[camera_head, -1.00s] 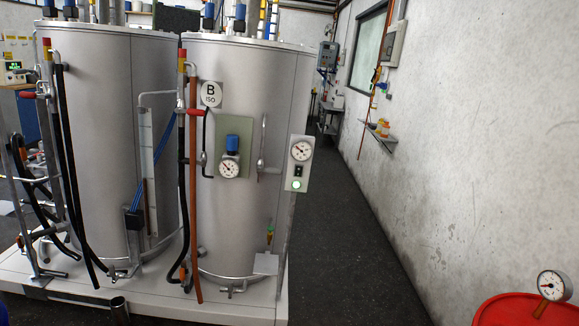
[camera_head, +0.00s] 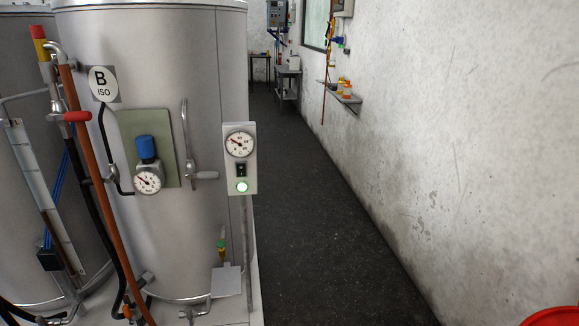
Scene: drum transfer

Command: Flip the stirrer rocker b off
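The stirrer rocker b (camera_head: 241,169) is a small black switch on a pale upright panel (camera_head: 251,190) at the right side of the tank marked B. The tank (camera_head: 200,60) is a tall steel cylinder. My gripper is not in view.
A green plate with a blue-capped regulator (camera_head: 147,150) and a lever handle (camera_head: 190,150) are left of the panel. Hoses hang farther left. A dark floor aisle (camera_head: 300,200) is clear between tank and right wall. A red drum edge (camera_head: 552,317) shows bottom right.

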